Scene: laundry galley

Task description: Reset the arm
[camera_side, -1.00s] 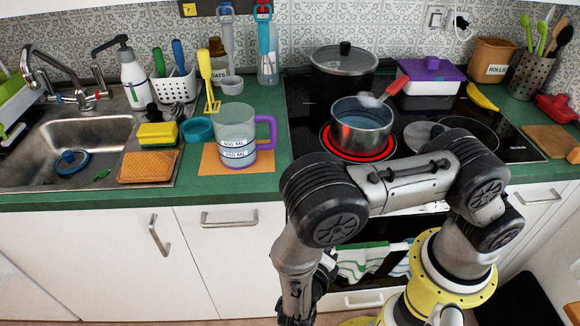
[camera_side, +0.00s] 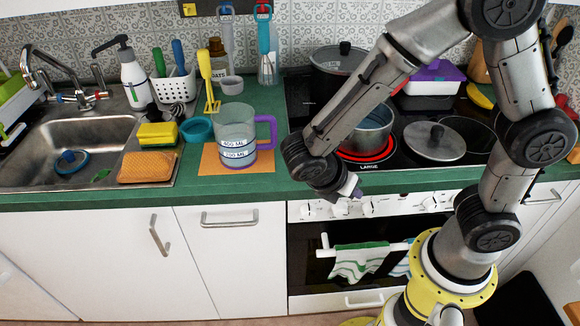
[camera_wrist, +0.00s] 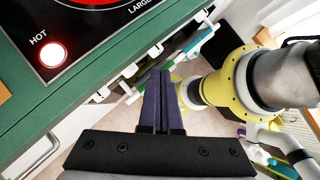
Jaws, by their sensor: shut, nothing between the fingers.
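My gripper (camera_side: 354,192) is at the front edge of the stove in the side view, in front of the oven's knob row and clear of the things on the counter. In the wrist view its two dark purple fingers (camera_wrist: 160,75) lie side by side, shut and empty. They point down past the counter's front edge towards the floor. My arm is raised and bent, and it crosses in front of the stove and hides part of the pot.
A steel pot (camera_side: 368,130) stands on a glowing red burner (camera_side: 372,158). The HOT light (camera_wrist: 53,54) is lit. A lid (camera_side: 435,142) lies to its right. A measuring jug (camera_side: 235,140) stands on an orange mat left of the stove. A towel (camera_side: 358,262) hangs on the oven handle.

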